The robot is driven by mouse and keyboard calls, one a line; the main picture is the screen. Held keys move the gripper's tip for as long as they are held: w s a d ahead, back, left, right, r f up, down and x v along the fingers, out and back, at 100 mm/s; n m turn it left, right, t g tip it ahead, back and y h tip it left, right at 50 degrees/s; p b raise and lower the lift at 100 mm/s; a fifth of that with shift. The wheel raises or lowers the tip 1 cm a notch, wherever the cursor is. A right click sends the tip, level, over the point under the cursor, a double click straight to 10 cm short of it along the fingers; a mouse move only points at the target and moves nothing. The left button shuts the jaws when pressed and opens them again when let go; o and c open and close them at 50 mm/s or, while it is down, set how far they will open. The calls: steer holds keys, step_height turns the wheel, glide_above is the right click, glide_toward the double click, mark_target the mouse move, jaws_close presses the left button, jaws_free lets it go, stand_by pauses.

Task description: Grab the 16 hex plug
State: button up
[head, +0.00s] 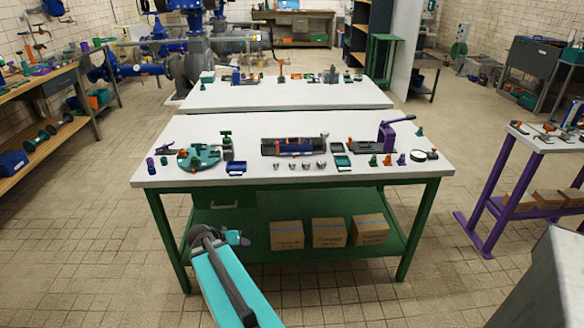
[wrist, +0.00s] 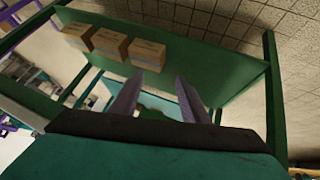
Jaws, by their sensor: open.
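A row of several small silvery pieces (head: 306,166) stands near the front edge of the white-topped workbench (head: 250,177) in the head view. They may be hex plugs, but they are too small to read any size, so I cannot tell which one is the 16. My gripper (wrist: 158,98) is open and empty, its two fingers spread in the wrist view. In the head view my arm is low in front of the bench, below its top and well apart from the pieces. The wrist view shows only the bench's underside area, with none of the small pieces.
A teal round fixture (head: 198,157) stands left, and a purple lever press (head: 397,135) right. Cardboard boxes (head: 329,233) sit on the green lower shelf (head: 257,212). Green legs bound the bench front.

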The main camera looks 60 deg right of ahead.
steer(key=s+d+r+m+h, duration=0.1)
steer(key=d+r+m+h, duration=0.15)
steer(key=d+r, duration=0.75)
steer(key=m+h, duration=0.3)
glide_toward(292, 163)
steer(key=v, duration=0.4)
steer(key=shift+s+d+b, duration=0.15)
steer(key=shift+s+b, duration=0.2)
steer(key=shift+d+f, duration=0.1)
steer(key=shift+p+x, duration=0.6)
steer(key=shift+x, duration=3.6)
steer(key=shift+w, duration=0.15)
steer(key=shift+p+x, duration=0.45)
steer(key=shift+x, duration=0.8)
steer(key=shift+p+x, duration=0.3)
steer(key=shift+x, duration=1.05)
steer(key=shift+w, duration=0.15)
